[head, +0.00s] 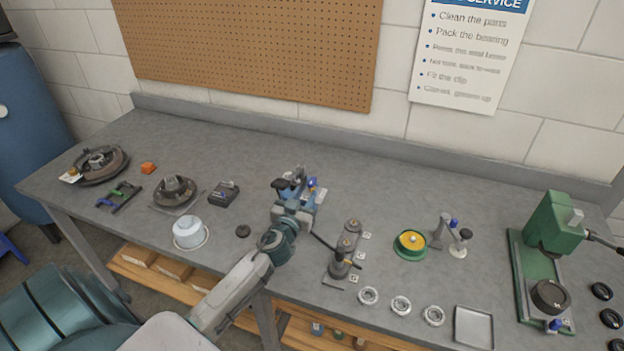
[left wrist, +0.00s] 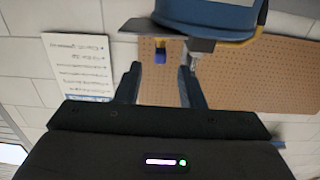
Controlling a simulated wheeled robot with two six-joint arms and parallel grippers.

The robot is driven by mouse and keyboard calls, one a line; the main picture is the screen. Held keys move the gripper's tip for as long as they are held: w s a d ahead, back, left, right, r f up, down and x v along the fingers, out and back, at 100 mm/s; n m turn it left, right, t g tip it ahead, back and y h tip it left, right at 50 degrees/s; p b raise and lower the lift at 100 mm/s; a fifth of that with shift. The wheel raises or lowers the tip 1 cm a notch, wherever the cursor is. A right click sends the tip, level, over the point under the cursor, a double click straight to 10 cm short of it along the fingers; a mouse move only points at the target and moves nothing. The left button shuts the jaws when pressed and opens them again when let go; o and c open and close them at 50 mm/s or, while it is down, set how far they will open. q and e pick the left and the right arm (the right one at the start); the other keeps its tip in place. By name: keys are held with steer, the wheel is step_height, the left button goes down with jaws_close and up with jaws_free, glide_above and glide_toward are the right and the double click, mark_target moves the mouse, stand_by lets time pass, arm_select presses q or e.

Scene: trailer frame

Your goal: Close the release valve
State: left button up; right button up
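A blue device (head: 318,197) stands on the workbench, partly hidden by my left gripper (head: 290,188). In the left wrist view its blue body (left wrist: 208,14) fills the top, with a dark plate edge under it. A silver stub (left wrist: 197,48) and a small blue knob (left wrist: 160,54) stick out from this plate. I cannot tell which one is the release valve. My left gripper, also in the left wrist view (left wrist: 158,72), is open, its two dark fingers apart. The silver stub is by the right finger's tip; the blue knob shows between the fingers. Contact cannot be told. My right gripper is not in view.
A grey stand with posts (head: 346,250) is just right of my left arm. A white tub (head: 188,232) and hub parts (head: 174,190) lie to its left. A green press (head: 553,225), a yellow-green disc (head: 410,242) and several rings stand to the right. The bench's back middle is clear.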

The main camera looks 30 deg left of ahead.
mark_target(310, 187)
arm_select(q)
steer(key=p+x, duration=0.1)
steer(key=x, duration=0.6)
steer(key=shift+f, duration=0.1)
jaws_close()
